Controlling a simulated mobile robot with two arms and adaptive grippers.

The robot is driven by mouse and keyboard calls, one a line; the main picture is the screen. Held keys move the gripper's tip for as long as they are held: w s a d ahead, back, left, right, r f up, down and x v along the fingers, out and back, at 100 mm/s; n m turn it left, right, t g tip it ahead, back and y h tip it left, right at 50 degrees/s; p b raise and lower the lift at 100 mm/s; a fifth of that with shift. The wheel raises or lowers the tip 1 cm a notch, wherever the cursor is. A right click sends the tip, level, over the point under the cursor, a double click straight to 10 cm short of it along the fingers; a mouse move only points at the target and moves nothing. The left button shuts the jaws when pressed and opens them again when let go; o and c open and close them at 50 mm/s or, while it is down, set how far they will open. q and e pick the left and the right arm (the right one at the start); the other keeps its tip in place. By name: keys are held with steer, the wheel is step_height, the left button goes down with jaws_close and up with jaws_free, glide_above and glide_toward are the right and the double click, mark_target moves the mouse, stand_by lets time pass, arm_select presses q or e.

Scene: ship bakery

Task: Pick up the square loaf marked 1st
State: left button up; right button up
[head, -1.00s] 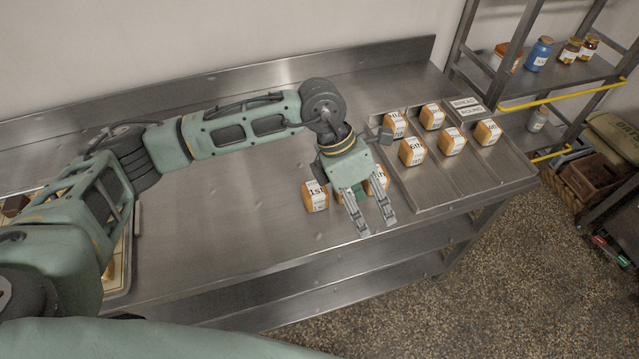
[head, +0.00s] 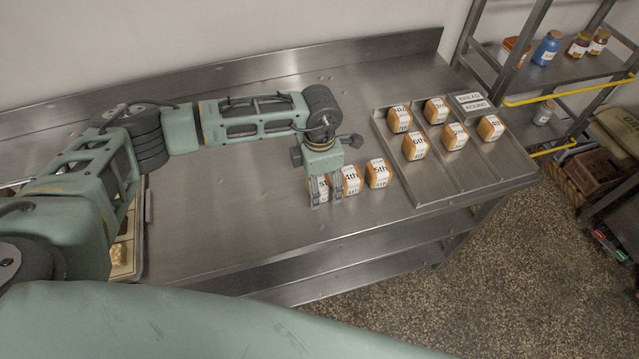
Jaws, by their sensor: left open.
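The square loaf marked 1st (head: 323,183) stands on the steel counter at the left end of a short row. It is partly hidden behind my left gripper (head: 326,198), and only part of its label shows. My left gripper points down over this loaf with its jaws open. One finger shows over the loaf's left part, the other near its right edge. I cannot tell whether the fingers touch it. The 4th loaf (head: 352,181) is close to the right finger, and the 5th loaf (head: 378,174) is farther right. My right gripper is out of view.
A steel tray (head: 432,196) right of the row holds several labelled loaves, with signs reading BREAD and ROUND (head: 472,101) at its back. The counter (head: 230,210) is clear to the left and in front. A shelf (head: 560,73) with jars stands at the back right.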

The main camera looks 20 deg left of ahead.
arm_select(q)
steer(key=shift+c, duration=0.2)
steer(key=c, duration=1.2)
steer(key=shift+c, duration=0.2)
